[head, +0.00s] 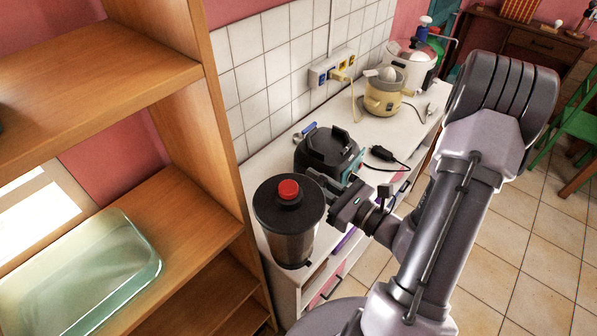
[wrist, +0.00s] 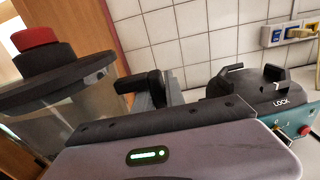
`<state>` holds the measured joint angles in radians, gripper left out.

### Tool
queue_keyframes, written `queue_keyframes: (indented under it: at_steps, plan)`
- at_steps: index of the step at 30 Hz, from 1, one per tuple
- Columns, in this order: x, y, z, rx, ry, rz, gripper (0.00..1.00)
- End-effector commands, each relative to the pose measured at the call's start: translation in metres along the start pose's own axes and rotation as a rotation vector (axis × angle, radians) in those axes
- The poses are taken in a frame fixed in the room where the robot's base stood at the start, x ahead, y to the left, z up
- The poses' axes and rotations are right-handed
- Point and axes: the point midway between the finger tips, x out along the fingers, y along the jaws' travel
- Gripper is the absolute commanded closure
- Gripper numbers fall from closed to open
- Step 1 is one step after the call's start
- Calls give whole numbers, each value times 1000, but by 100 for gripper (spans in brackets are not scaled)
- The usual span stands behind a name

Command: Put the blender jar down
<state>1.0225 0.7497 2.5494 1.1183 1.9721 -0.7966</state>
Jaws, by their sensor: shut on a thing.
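The blender jar (head: 290,238) has a dark see-through body, a black lid and a red cap. It is upright at the near end of the white counter; I cannot tell whether its base touches the top. In the wrist view the jar (wrist: 85,105) fills the left side, its lower part hidden by my gripper. My gripper (head: 324,186) reaches in from the right and is shut on the jar's handle (wrist: 143,84). The blender base (head: 327,150), black on top with a teal side, stands just behind the jar; it also shows in the wrist view (wrist: 262,92).
The white counter (head: 262,172) runs back along a tiled wall. A yellow juicer (head: 383,97) and a white cooker (head: 412,62) stand farther back. A wooden shelf (head: 205,215) with a glass dish (head: 85,280) is close on the left. A black plug (head: 383,154) and cord lie right of the base.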

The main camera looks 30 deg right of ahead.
Motion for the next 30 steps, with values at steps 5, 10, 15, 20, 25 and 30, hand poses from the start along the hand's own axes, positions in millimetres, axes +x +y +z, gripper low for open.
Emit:
queue_keyframes:
  at_steps: [5, 10, 15, 20, 25, 30]
  plan:
    - [19, -12, -11, -7, -3, 4, 100]
    - [48, -31, -5, 0, -5, 3, 100]
    - [72, -47, -8, 1, -5, 1, 100]
    - [81, -55, -8, 2, -4, -1, 100]
    - [86, -58, -9, 1, -3, 0, 100]
    - [92, -62, -17, 3, -4, -2, 100]
